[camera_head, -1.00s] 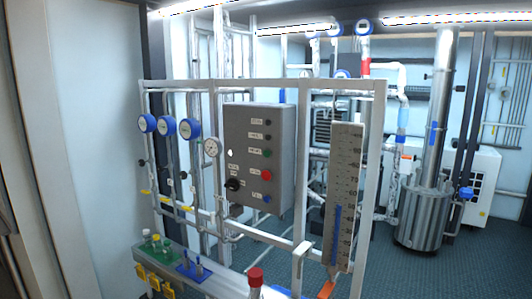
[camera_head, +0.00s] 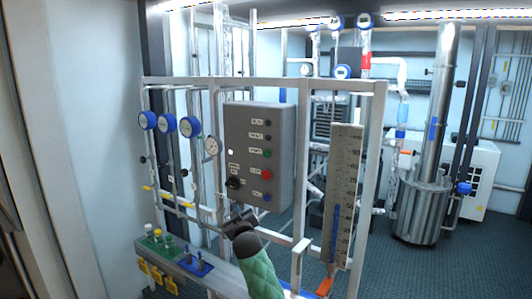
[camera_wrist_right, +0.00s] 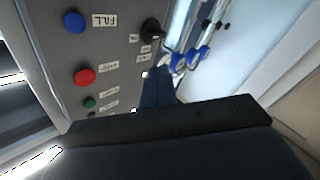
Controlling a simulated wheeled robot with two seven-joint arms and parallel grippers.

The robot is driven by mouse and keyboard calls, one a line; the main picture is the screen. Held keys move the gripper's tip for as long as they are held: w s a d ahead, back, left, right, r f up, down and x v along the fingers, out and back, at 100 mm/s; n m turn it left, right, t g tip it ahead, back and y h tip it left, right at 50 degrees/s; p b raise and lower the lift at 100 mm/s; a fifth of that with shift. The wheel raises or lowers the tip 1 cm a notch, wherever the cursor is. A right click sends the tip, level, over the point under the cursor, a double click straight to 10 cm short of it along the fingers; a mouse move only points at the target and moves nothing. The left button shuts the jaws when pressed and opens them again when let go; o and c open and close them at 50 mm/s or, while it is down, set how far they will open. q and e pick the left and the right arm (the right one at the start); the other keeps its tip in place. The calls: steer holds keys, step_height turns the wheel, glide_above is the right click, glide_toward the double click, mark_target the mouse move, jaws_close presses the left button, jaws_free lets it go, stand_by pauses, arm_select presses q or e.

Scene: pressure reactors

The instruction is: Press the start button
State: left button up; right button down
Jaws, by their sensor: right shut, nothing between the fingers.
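The grey control box (camera_head: 240,150) hangs on the pipe frame. Its front has a column of buttons: dark ones at the top, then a green button (camera_head: 267,153), a red button (camera_head: 266,174) and a blue button (camera_head: 266,197). A black knob (camera_head: 233,183) sits at lower left. Labels are too small to read in the head view. The wrist view shows the blue button (camera_wrist_right: 74,22), labelled FILL, the red button (camera_wrist_right: 84,77) and the green button (camera_wrist_right: 90,103). My right gripper (camera_head: 237,213) is shut and empty, just below the box and apparently apart from the buttons. My left gripper is out of view.
Frame posts (camera_head: 302,200) stand right of the box, with a level scale (camera_head: 343,195) beside them. Round gauges (camera_head: 168,124) are at left. A bench with small bottles (camera_head: 167,240) is at lower left. A metal vessel (camera_head: 420,210) stands behind.

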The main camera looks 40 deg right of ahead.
mark_target(267, 154)
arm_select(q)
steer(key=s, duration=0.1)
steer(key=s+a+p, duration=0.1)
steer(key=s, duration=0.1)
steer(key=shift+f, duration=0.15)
arm_select(e)
steer(key=s+d+r+m+t+h, duration=0.1)
steer(key=s+d+r+t+h, duration=0.1)
steer(key=r, duration=1.5)
steer(key=shift+s+d, duration=0.2)
steer(key=shift+d, duration=0.5)
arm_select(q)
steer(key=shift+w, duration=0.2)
arm_select(e)
steer(key=w+d, duration=0.1)
steer(key=d, duration=0.1)
steer(key=w+d, duration=0.1)
steer(key=d, duration=0.2)
steer(key=w+d, duration=0.1)
steer(key=d, duration=0.2)
steer(key=shift+w+d, duration=0.1)
steer(key=shift+w, duration=0.1)
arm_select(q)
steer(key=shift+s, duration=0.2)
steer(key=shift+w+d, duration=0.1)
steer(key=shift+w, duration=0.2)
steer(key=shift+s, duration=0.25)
arm_select(e)
steer(key=shift+d, duration=0.15)
